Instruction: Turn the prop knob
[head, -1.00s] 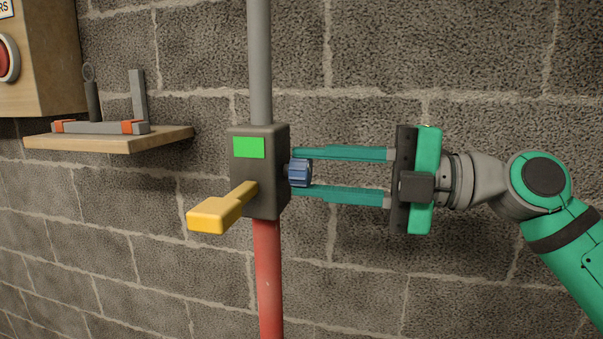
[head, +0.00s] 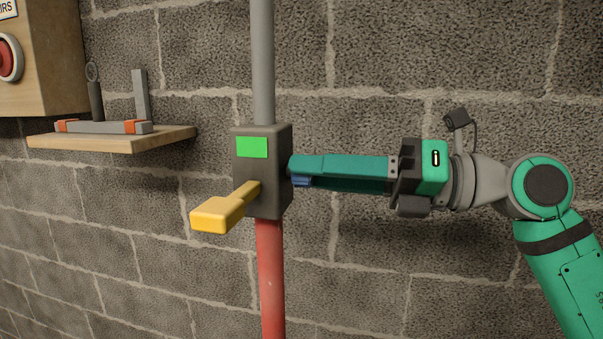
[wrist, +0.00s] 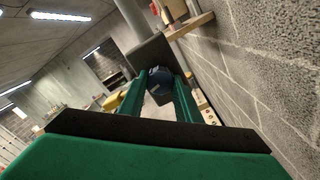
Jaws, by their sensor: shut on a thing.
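The prop knob (head: 301,181) is a small blue ribbed knob on the right side of a dark grey box (head: 276,190). The box has a green patch (head: 252,147) on its front and a yellow lever (head: 222,211) sticking out. My gripper (head: 306,172) is shut on the knob from the right, and its fingers hide most of the knob in the head view. In the wrist view the blue knob (wrist: 160,87) sits between the two green fingers, in front of the box (wrist: 148,58).
A grey pipe (head: 263,65) runs up from the box and a red pipe (head: 270,280) runs down. A wooden shelf (head: 110,140) with a grey clamp-like tool stands left. A wooden panel with a red button (head: 6,57) is at the far left. The block wall is close behind.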

